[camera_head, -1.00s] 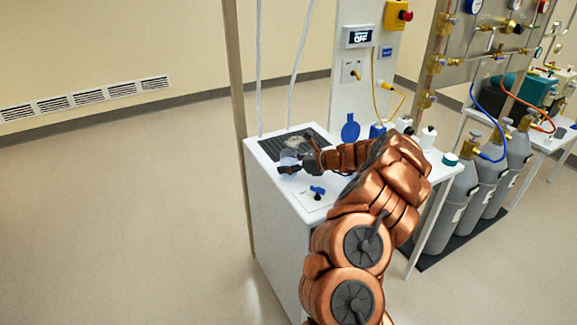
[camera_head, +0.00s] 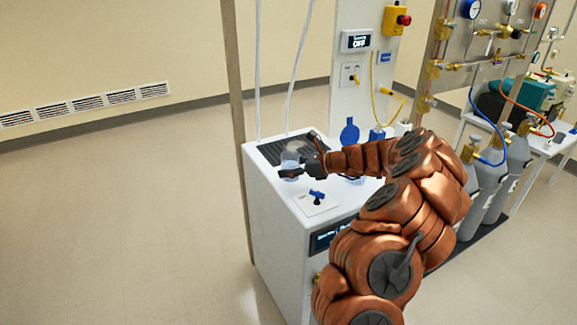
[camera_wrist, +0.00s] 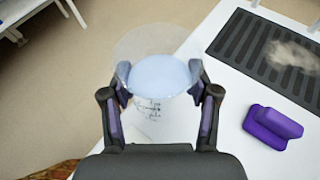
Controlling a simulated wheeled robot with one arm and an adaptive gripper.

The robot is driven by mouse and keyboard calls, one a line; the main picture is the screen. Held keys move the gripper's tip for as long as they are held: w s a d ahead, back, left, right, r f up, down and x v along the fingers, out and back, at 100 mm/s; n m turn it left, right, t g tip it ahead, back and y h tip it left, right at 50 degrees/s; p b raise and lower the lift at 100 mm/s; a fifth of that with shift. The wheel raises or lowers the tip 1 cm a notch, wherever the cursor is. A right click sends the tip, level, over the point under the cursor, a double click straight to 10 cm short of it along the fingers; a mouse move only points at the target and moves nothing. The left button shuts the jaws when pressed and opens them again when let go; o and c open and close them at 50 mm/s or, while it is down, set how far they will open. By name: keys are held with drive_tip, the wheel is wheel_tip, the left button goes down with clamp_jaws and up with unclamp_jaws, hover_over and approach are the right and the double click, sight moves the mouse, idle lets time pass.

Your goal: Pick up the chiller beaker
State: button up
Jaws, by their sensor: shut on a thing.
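The chiller beaker is a clear beaker with pale blue-white contents and dark markings. In the wrist view the beaker (camera_wrist: 155,78) sits between the two fingers of my gripper (camera_wrist: 158,90), which are shut on its sides. In the head view the beaker (camera_head: 292,158) is small and partly hidden by my gripper (camera_head: 297,170), over the white chiller cabinet (camera_head: 262,200). The dark ribbed grate (camera_wrist: 240,45) on the cabinet top lies to the right of the beaker in the wrist view, with a pale, frosty patch on it.
A blue valve handle (camera_head: 317,196) is on the cabinet top near my gripper; a purple-blue block (camera_wrist: 272,128) shows in the wrist view. Grey gas cylinders (camera_head: 490,185) stand at right. The floor at left is clear.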

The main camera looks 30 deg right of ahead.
drive_tip(key=shift+s+a+r+b, duration=0.25)
drive_tip(key=shift+s+a, duration=0.45)
drive_tip(key=shift+s, duration=0.8)
drive_tip(key=shift+s+a+r+b, duration=0.1)
drive_tip(key=shift+s+a+b, duration=0.4)
drive_tip(key=shift+s, duration=1.05)
drive_tip(key=shift+s+a+r+b, duration=0.15)
drive_tip(key=shift+s+a, duration=0.7)
drive_tip(key=shift+s, duration=0.65)
drive_tip(key=shift+s+a, duration=0.35)
drive_tip(key=shift+s, duration=0.25)
